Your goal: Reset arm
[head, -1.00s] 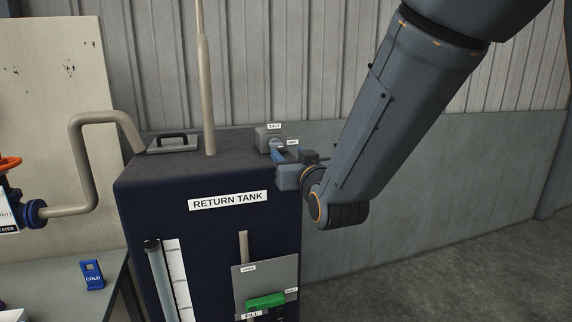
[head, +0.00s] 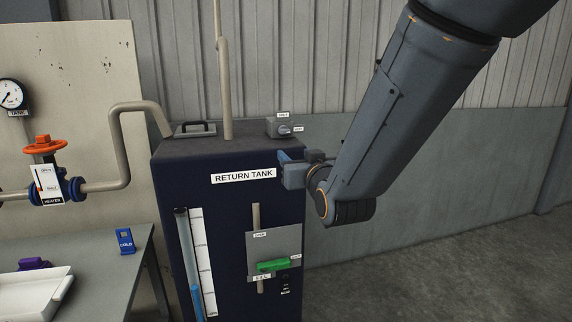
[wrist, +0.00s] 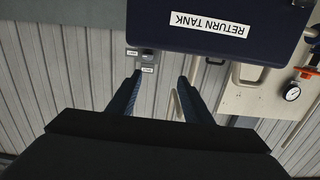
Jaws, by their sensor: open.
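My gripper (head: 284,157) is at the upper right of the dark blue return tank (head: 180,240) in the head view, beside its label. In the wrist view my gripper (wrist: 160,78) shows two blue fingers spread apart with nothing between them. A small grey switch box (head: 279,128) with labels stands on the tank's top at the back right. In the wrist view the switch box (wrist: 147,55) appears just beyond the fingertips, apart from them.
A green handle (head: 274,265) sits on the tank's front plate. A table at left holds a blue COLD tag (head: 125,241) and a white tray (head: 32,295). A pipe with an orange valve wheel (head: 43,145) runs left of the tank. The floor at right is clear.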

